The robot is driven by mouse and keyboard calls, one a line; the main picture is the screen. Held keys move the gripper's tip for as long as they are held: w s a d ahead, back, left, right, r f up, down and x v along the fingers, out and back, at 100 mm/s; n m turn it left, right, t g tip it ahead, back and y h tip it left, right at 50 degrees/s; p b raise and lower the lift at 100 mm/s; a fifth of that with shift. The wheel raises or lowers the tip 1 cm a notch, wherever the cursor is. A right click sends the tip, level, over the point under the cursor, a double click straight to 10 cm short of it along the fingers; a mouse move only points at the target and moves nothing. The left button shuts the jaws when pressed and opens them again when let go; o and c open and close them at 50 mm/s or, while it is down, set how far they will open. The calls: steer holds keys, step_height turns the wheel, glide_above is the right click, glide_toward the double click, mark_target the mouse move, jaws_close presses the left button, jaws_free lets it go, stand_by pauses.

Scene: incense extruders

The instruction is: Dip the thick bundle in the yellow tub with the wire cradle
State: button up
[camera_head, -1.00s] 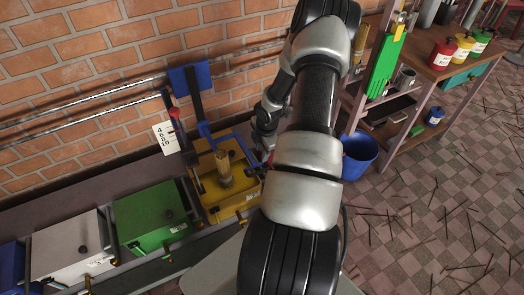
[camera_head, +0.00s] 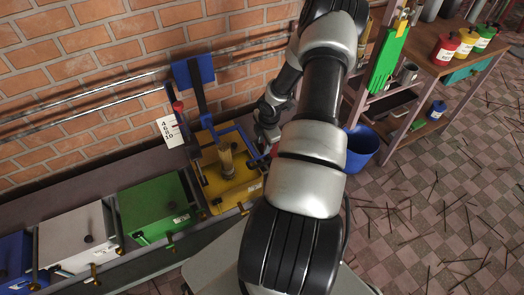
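The yellow tub (camera_head: 238,196) stands at the right end of the row of coloured tubs along the wall. A thick tan bundle (camera_head: 227,161) stands upright at the tub; its lower end meets a darker round part, and I cannot tell how deep it sits. A blue frame (camera_head: 208,128) with a dark upright reaches over the tub's back. I cannot make out the wire cradle for certain. My gripper (camera_head: 267,132) is beside the tub's back right corner, partly hidden by my arm. Its fingers are too small and dark to read.
Green (camera_head: 155,209) and white (camera_head: 75,239) lidded tubs stand to the left. A red-topped lever (camera_head: 178,107) and number card (camera_head: 170,131) are behind. A blue bucket (camera_head: 361,148) and a shelf with bottles (camera_head: 445,50) stand right. Sticks litter the floor.

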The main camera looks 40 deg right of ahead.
mark_target(260, 165)
steer(key=w+f+b, duration=0.1)
steer(key=f, duration=0.4)
steer(key=w+f+b, duration=0.1)
steer(key=f+b, duration=0.1)
steer(key=f, duration=0.4)
steer(key=w+f+b, duration=0.1)
steer(key=f+b, duration=0.1)
steer(key=f, duration=0.4)
steer(key=shift+w+d, duration=0.2)
steer(key=shift+d, duration=0.2)
jaws_close()
